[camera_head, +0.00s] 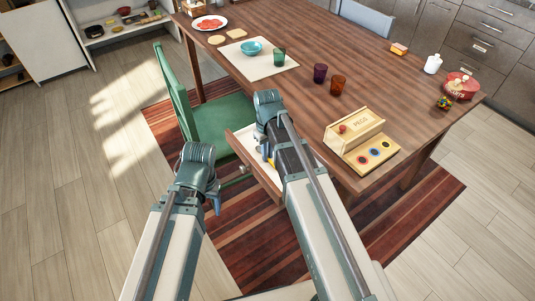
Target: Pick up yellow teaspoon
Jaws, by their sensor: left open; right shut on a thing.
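A small yellow piece, most likely the yellow teaspoon (271,163), shows inside the open drawer (240,140) under the table edge. Most of it is hidden behind my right arm. My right gripper (265,152) reaches down into the drawer at this yellow piece and is shut on it, though the arm hides most of the grip. My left gripper (216,205) is open and empty, in front of and to the left of the drawer, apart from it.
A green chair (220,122) stands close to the left of the drawer. On the wooden table (300,30) are a pegs box (355,130), dark cups (337,85), a green cup (279,57), a blue bowl (251,47) and a red bowl (462,84). The striped rug (240,240) below is clear.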

